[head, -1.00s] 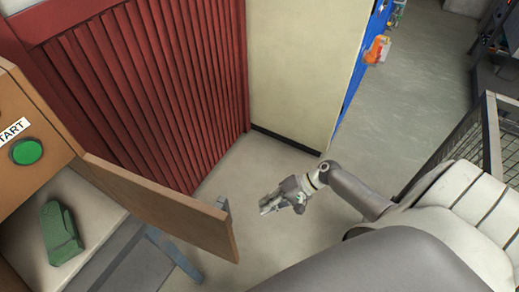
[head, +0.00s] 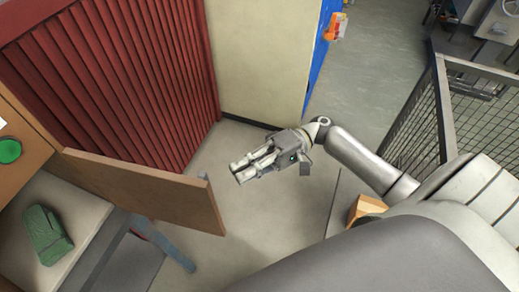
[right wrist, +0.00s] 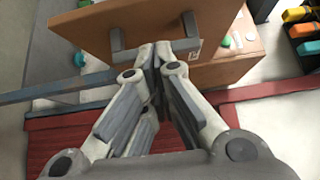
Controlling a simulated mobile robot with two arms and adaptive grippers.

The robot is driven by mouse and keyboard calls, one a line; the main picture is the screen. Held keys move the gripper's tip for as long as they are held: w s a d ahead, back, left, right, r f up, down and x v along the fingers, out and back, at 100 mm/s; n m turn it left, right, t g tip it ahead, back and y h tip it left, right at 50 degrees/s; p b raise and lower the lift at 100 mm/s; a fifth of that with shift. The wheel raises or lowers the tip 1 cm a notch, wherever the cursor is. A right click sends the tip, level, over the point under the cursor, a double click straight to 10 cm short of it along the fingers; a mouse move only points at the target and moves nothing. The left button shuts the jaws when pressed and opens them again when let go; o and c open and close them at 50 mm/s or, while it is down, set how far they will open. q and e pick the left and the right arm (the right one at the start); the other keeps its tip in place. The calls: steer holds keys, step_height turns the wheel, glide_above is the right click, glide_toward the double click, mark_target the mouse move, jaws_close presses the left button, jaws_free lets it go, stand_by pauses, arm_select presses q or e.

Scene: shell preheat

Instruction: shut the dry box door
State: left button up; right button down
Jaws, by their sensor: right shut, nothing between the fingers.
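The dry box door (head: 150,190) is a brown panel that stands open, swung out from the box (head: 25,140) at the left. Its grey handle (head: 204,181) is on the side facing my right gripper. My right gripper (head: 237,173) is shut and empty, just right of the handle in the head view. In the right wrist view, the fingertips (right wrist: 153,58) overlap the handle (right wrist: 120,48) in front of the door (right wrist: 150,20); I cannot tell whether they touch it. My left gripper is not in view.
A red ribbed wall (head: 120,70) stands behind the door. A mesh-sided cart (head: 470,105) is at the right. The floor (head: 265,225) beyond the door is clear.

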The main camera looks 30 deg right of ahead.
steer(key=s+a+p, duration=0.3)
steer(key=a, duration=0.3)
steer(key=shift+w, duration=0.1)
stand_by(0.3)
